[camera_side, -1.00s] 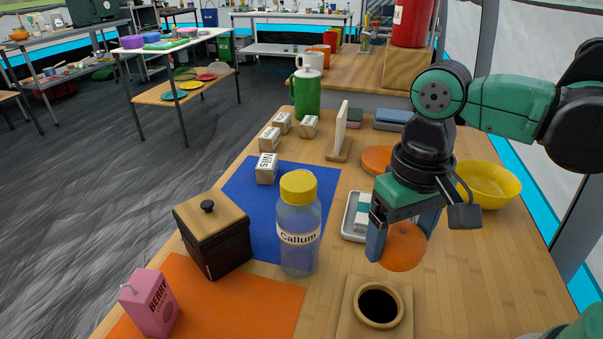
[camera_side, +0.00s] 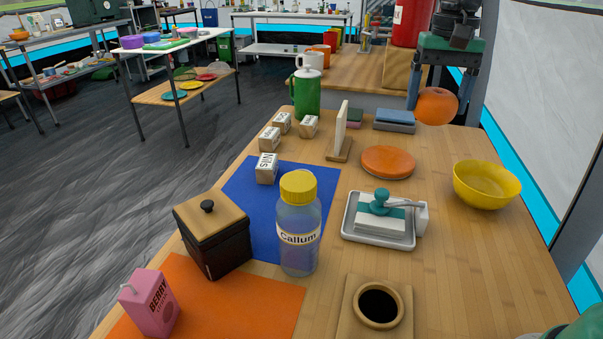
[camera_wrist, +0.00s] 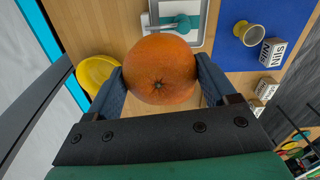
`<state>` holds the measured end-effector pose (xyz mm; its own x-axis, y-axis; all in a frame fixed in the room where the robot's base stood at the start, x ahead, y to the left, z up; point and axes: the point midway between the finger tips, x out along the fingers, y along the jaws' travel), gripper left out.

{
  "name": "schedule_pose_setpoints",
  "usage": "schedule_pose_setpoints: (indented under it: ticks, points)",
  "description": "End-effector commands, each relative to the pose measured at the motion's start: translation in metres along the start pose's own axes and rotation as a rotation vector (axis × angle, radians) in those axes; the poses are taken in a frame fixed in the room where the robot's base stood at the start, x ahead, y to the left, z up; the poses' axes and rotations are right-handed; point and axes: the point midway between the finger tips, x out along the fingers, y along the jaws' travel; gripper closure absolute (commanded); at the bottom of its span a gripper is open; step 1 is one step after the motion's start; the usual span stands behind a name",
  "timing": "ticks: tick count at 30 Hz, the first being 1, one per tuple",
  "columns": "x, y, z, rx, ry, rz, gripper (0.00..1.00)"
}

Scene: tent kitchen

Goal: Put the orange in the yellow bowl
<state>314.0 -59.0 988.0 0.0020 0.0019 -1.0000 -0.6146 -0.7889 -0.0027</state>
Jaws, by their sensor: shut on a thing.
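My gripper (camera_side: 437,98) is shut on the orange (camera_side: 436,106) and holds it up near the far end of the table in the side view. In the wrist view the orange (camera_wrist: 159,70) sits between both fingers of my gripper (camera_wrist: 160,80). The yellow bowl (camera_side: 486,188) stands on the right side of the table, nearer the side camera than the orange, and looks empty. In the wrist view part of the bowl (camera_wrist: 93,77) shows left of the orange, partly hidden by my finger.
A grey tray (camera_side: 352,228) with a white block and green-handled piece stands left of the bowl. An orange disc (camera_side: 388,160), folded cloths (camera_side: 395,118), an upright board (camera_side: 341,130) and a green pot (camera_side: 306,94) stand farther back. A bottle (camera_side: 299,235) stands at front centre.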

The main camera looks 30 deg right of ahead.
Motion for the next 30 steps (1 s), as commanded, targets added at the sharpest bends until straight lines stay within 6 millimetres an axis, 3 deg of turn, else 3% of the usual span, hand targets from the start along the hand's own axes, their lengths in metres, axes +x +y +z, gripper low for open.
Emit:
schedule_pose_setpoints:
  ticks: [1, 3, 6, 12, 15, 20, 30]
  points:
    - [0.001, 0.022, -0.025, 0.084, 0.0, 0.0, 0.78]
    - [0.003, 0.052, -0.052, 0.181, 0.001, -0.001, 0.78]
    - [0.007, 0.096, -0.081, 0.304, 0.001, -0.001, 0.78]
    - [0.015, 0.163, -0.108, 0.463, 0.002, -0.002, 0.78]
    - [0.018, 0.179, -0.113, 0.5, 0.002, -0.002, 0.78]
    - [0.033, 0.187, -0.115, 0.517, 0.002, -0.002, 0.78]
    - [0.114, 0.186, -0.114, 0.515, 0.002, -0.002, 0.78]
